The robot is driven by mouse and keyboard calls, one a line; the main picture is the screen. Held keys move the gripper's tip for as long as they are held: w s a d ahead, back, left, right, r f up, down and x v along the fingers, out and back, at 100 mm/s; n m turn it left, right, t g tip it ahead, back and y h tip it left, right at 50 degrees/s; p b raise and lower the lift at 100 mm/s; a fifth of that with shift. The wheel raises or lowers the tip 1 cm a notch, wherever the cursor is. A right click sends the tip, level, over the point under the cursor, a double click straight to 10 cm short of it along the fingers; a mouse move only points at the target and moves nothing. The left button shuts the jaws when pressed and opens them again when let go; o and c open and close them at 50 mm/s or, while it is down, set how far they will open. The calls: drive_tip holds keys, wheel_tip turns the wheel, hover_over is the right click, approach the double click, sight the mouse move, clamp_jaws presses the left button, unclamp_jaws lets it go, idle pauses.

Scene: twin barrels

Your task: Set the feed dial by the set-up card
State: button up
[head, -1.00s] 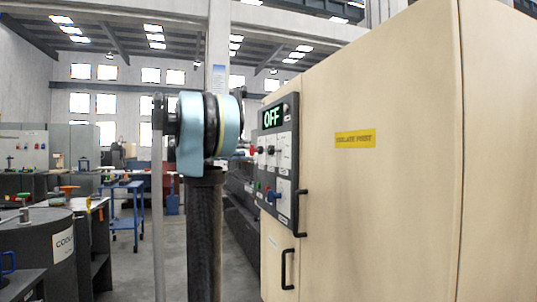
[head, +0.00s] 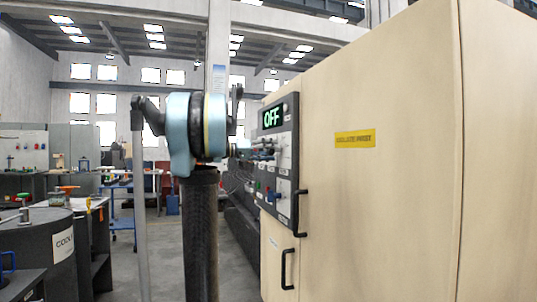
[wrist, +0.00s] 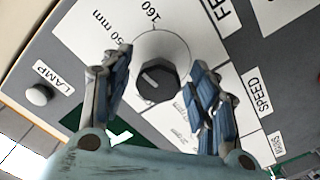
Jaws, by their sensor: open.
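The dark faceted knob (wrist: 156,83) with a white pointer line sits on a round white dial plate in the wrist view. The numbers "160" and "50 mm" show beside it. A cut-off label starting "FE" (wrist: 222,12) is at the upper right. My gripper (wrist: 160,64) is open, one blue-padded finger on each side of the knob; whether either touches it I cannot tell. In the head view my gripper (head: 246,150) is at the left edge of the dark control panel (head: 288,185), small and partly hidden. I cannot make out a set-up card.
A SPEED label (wrist: 257,92) and a white LAMP button (wrist: 39,94) lie close to the fingers. The panel's display (head: 272,117) reads OFF. Black handles (head: 288,268) stick out from the beige cabinet (head: 400,200). A grey barrel (head: 35,250) stands at left.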

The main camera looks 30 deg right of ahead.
drive_tip(key=shift+d, duration=0.1)
drive_tip(key=c, duration=1.1)
drive_tip(key=shift+n, duration=1.4)
drive_tip(key=o, duration=1.1)
